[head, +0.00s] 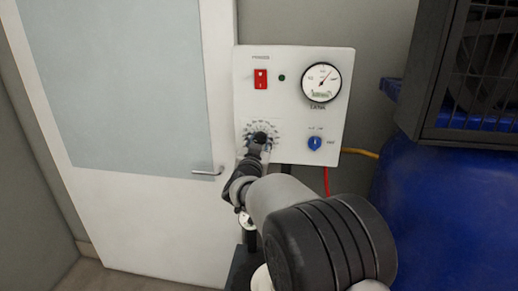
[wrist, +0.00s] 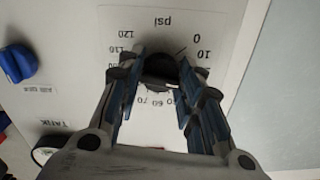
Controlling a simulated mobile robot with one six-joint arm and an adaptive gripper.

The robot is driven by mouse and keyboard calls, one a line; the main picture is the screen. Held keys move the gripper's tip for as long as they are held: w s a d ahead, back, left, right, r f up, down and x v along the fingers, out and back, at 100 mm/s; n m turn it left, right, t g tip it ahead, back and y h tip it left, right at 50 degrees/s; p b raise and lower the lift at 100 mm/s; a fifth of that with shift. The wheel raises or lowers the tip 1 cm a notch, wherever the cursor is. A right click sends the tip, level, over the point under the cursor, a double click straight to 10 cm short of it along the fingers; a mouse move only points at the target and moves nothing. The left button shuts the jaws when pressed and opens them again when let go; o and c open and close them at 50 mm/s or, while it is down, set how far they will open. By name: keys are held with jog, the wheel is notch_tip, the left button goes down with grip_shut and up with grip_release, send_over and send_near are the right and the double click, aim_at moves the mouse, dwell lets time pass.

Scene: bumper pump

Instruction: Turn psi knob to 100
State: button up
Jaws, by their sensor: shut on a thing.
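The psi knob (head: 260,137) is a black round knob on the lower left of a white control panel. My gripper (head: 257,147) reaches it from below and is shut on it. In the wrist view, where the panel appears upside down, the knob (wrist: 159,68) sits between the two fingertips of my gripper (wrist: 162,74). Printed numbers ring the knob; 0, 10, 60, 70, 110 and 120 show around the fingers. The fingers cover part of the scale, and I cannot tell which number the knob points to.
The panel (head: 298,60) carries a red switch (head: 260,79), a round gauge (head: 321,83) and a blue knob (head: 314,143). A white door with a handle (head: 208,172) stands at left. A blue tank (head: 440,215) under a dark caged unit stands at right.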

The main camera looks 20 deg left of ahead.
jog(key=m+b, duration=0.5)
jog(key=m, duration=0.3)
jog(key=shift+f, duration=0.1)
jog(key=m, duration=0.4)
jog(key=shift+b, duration=0.4)
jog(key=m, duration=0.4)
jog(key=shift+m, duration=0.3)
jog(key=m, duration=0.4)
jog(key=shift+r, duration=0.2)
jog(key=m, duration=0.9)
jog(key=shift+m, duration=2.1)
